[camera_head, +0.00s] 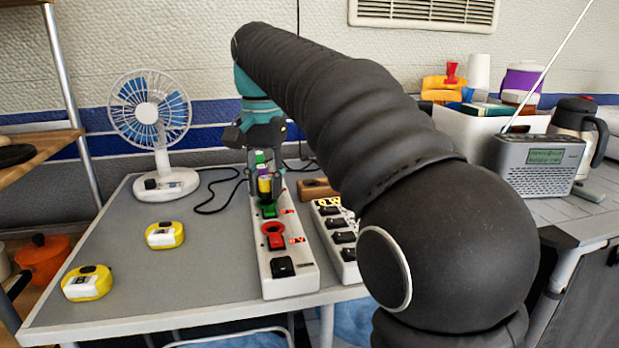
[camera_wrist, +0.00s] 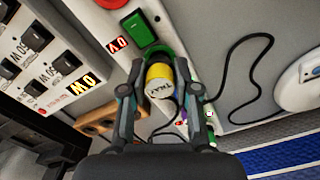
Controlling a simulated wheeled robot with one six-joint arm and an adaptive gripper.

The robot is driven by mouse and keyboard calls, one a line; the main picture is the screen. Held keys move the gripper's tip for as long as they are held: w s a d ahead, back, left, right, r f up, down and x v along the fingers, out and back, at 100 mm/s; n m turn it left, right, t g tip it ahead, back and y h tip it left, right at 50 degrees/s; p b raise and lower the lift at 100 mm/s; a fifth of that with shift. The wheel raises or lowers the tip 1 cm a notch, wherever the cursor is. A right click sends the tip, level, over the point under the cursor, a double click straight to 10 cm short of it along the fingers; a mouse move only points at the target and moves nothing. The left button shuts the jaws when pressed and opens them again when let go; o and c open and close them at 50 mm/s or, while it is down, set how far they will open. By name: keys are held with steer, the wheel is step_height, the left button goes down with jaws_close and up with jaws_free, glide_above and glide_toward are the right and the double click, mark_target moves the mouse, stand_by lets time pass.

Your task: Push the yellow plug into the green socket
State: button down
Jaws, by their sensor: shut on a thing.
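The yellow plug (camera_wrist: 160,88), with a white printed label on its end, sits between the two fingers of my gripper (camera_wrist: 162,108) in the wrist view. My gripper is shut on it. The green socket (camera_wrist: 157,52) shows as a green ring partly behind the plug, on the white power strip. The plug is at the ring; I cannot tell how deep it sits. In the head view, my gripper (camera_head: 264,183) points down over the far part of the strip (camera_head: 287,288), with the yellow plug (camera_head: 264,185) between its fingers. The green socket is hidden there.
A green switch (camera_wrist: 140,28) and a red socket (camera_head: 273,228) are on the same strip. A second strip (camera_head: 343,250) with black switches lies to the right. A fan (camera_head: 150,115) and two yellow-and-white objects (camera_head: 165,235) (camera_head: 88,283) stand left. A black cable (camera_head: 222,195) runs behind.

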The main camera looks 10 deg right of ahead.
mark_target(265, 178)
steer(key=shift+f, duration=0.65)
stand_by(0.6)
steer(key=c, duration=0.5)
jaws_free()
steer(key=shift+c, duration=0.2)
steer(key=shift+r+p, duration=1.3)
steer(key=shift+r, duration=2.2)
